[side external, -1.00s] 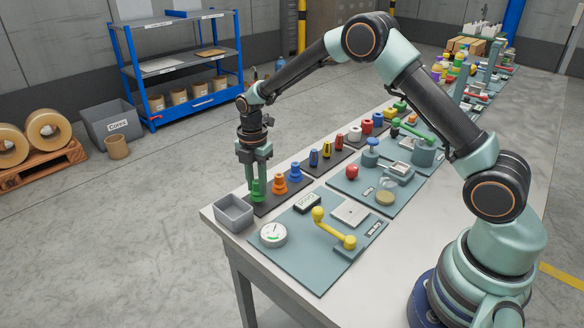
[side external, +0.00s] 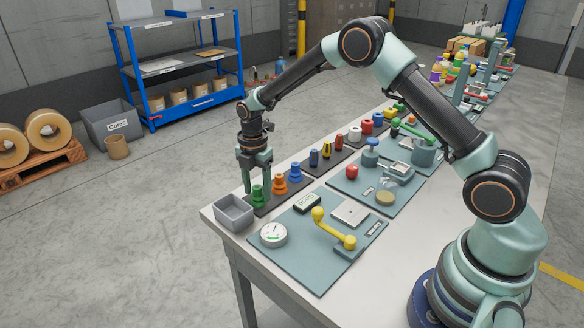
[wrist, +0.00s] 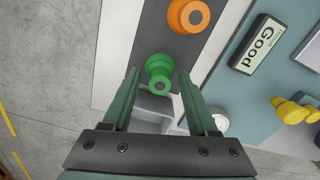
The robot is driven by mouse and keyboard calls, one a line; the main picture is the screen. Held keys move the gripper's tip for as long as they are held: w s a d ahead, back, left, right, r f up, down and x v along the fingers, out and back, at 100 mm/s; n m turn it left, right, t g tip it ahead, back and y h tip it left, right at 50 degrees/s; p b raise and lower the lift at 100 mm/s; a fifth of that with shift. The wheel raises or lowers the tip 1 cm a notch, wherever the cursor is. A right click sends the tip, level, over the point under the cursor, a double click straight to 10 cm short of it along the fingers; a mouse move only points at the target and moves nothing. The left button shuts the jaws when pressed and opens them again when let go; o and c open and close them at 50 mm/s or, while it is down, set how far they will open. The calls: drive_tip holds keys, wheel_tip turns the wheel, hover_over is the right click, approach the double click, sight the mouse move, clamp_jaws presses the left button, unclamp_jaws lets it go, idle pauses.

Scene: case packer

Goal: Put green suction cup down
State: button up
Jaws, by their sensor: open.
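The green suction cup (side external: 257,194) stands at the near end of a dark strip (side external: 269,208), and it looks upright in the side view. My gripper (side external: 256,179) is open above and around it, with a finger on each side. In the wrist view, the green suction cup (wrist: 159,72) shows between the two spread fingertips, with gaps on both sides. An orange cup (side external: 280,184) and a blue cup (side external: 295,171) stand farther along the strip. The orange cup also shows in the wrist view (wrist: 188,15).
A grey bin (side external: 234,214) sits at the table corner, close to the strip's near end. A blue-grey panel (side external: 309,265) with a round gauge (side external: 273,235) and a yellow handle (side external: 334,229) lies to the right. More coloured parts stand along the table behind.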

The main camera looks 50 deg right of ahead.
sight(257, 187)
wheel_tip(257, 187, up, 12)
drive_tip(key=s+d+r+m+t, duration=0.2)
drive_tip(key=s+r+m+t, duration=0.1)
drive_tip(key=s+r+m, duration=0.75)
drive_tip(key=s+m+t, duration=0.2)
drive_tip(key=s+m, duration=0.8)
drive_tip(key=s, duration=0.1)
drive_tip(key=shift+s+d+t, duration=0.25)
drive_tip(key=shift+t, duration=0.05)
